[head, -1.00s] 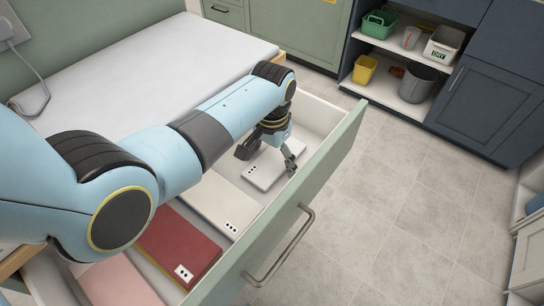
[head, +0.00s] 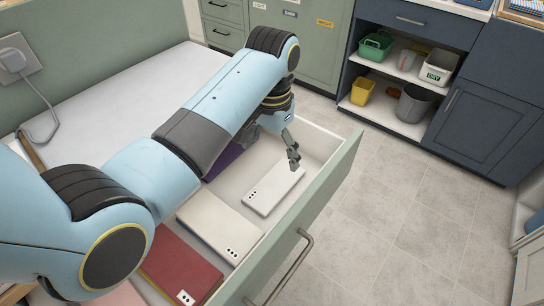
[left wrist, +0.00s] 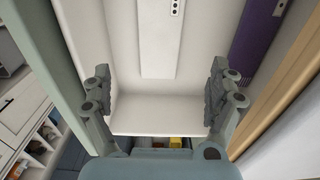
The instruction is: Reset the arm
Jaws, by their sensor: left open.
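My left gripper (head: 272,147) is open and empty above the far end of the open drawer (head: 343,165). In the left wrist view, the left gripper (left wrist: 160,92) shows its two fingers wide apart with nothing between them. My right gripper is not in view.
A pale worktop (head: 110,90) lies left of the drawer. Shelves with bins (head: 414,103) stand across the clear tiled floor.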

